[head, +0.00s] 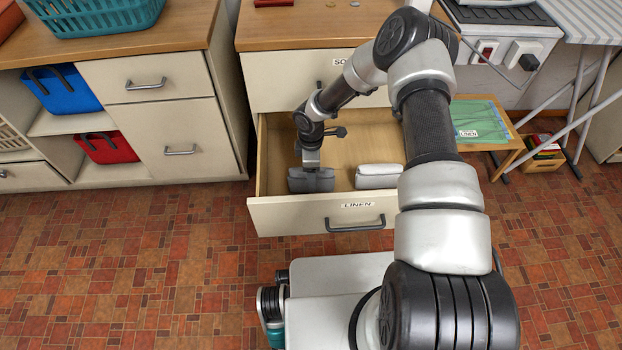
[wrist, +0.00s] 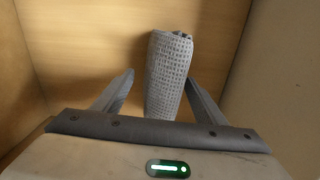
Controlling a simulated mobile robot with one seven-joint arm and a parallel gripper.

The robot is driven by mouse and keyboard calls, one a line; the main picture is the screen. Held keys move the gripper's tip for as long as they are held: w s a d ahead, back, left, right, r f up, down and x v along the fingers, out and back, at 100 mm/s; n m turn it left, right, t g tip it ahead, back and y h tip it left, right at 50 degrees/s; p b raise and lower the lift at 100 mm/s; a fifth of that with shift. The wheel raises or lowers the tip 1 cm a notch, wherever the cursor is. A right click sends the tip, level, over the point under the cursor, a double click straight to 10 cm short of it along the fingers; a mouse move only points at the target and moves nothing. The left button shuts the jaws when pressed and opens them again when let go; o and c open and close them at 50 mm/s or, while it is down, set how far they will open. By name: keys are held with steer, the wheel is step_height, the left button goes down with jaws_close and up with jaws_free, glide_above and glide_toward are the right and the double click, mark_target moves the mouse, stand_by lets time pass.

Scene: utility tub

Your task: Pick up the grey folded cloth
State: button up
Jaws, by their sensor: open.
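The grey folded cloth (wrist: 168,75) shows in the wrist view as a long, textured roll, lying on the wooden floor of the drawer. My gripper (wrist: 161,73) is open, with one finger on each side of the cloth and a visible gap on both sides. The cloth's near end is hidden behind the gripper body. In the head view my gripper (head: 312,172) points down inside the left part of the open LINEN drawer (head: 290,218). There I cannot clearly tell the grey cloth from the grey gripper.
A whitish folded cloth (head: 379,176) lies in the drawer to the right of my gripper. The drawer's side walls and front stand close around the gripper. A low wooden table (head: 500,150) with a green item is at the right. The floor at left is clear.

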step_height(320, 180, down, 2)
steer(key=shift+f, duration=0.15)
steer(key=c, duration=1.1)
steer(key=shift+c, duration=0.2)
